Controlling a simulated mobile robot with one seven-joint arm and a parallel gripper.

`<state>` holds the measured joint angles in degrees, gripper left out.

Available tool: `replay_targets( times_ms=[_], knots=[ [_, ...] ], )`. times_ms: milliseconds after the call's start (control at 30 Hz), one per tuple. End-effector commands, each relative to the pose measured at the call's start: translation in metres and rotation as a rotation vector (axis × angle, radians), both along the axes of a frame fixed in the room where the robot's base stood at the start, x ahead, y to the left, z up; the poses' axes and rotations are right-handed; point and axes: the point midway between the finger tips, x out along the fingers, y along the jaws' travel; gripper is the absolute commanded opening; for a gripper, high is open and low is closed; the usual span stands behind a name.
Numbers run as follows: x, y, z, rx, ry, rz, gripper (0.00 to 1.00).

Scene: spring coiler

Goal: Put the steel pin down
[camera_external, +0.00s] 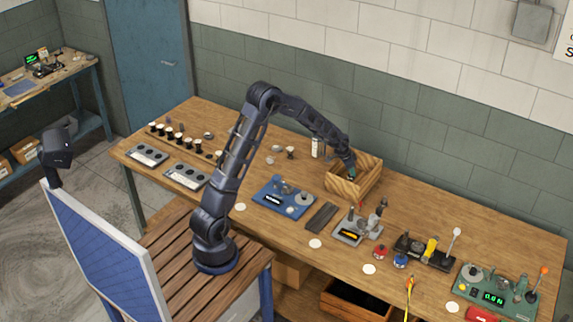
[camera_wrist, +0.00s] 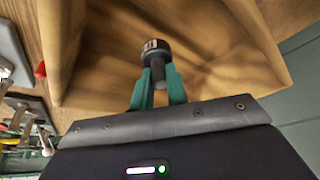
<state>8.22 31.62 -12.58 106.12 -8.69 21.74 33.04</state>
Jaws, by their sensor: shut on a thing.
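My gripper (camera_wrist: 158,85) has teal fingers and is shut on a dark steel pin (camera_wrist: 154,49) with a wider, notched head. In the wrist view the pin's head points away from the fingers, toward the inside of a wooden box (camera_wrist: 80,91). In the external view the open wooden box (camera_external: 365,186) stands at the back of the workbench by the wall, and my gripper (camera_external: 351,172) reaches down at its left part. The pin is too small to make out there. I cannot tell whether the pin touches the box floor.
The wooden workbench (camera_external: 480,240) carries a blue device (camera_external: 285,197), a grey device (camera_external: 360,226) and a green device (camera_external: 495,292) in front of and right of the box. A small white bottle (camera_external: 315,147) stands just left of the box. The bench behind the devices, right of the box, is clear.

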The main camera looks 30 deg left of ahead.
Motion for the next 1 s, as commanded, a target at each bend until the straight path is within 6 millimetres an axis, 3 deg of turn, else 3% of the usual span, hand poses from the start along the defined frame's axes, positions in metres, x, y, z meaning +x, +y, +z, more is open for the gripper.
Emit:
replay_targets(
  times_ms=[333,733,767,867,1000],
  knots=[
    [-0.001,0.000,-0.040,0.001,0.002,0.000,0.00],
    [0.000,0.000,-0.044,0.001,0.001,0.000,0.00],
    [0.000,0.000,-0.045,0.001,0.001,0.000,0.17],
    [0.000,0.000,-0.044,0.001,0.001,0.000,0.37],
    [0.000,0.000,-0.044,0.001,0.001,0.000,0.37]
  ],
)
